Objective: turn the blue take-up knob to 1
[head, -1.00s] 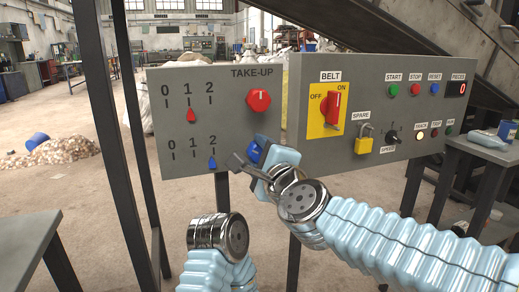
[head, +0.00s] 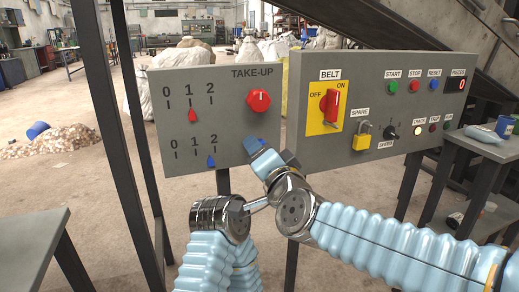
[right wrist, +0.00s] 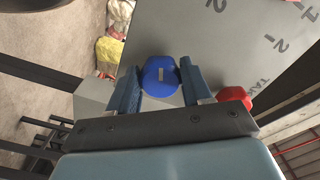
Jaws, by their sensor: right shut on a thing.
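The blue take-up knob (head: 250,144) is on the lower right of the grey take-up panel (head: 235,110), below the red knob (head: 259,101). My right gripper (head: 262,156) is shut on the blue knob and partly hides it in the head view. In the right wrist view the blue knob (right wrist: 160,75) sits between both fingers, with a pale line on its face. The blue pointer (head: 211,161) stands under 2 on the lower scale. The red pointer (head: 192,116) stands under 1 on the upper scale.
The belt panel to the right carries a red switch (head: 331,104), a yellow padlock (head: 361,138) and several buttons. Dark posts stand left of the take-up panel. A grey table (head: 30,250) is at the lower left.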

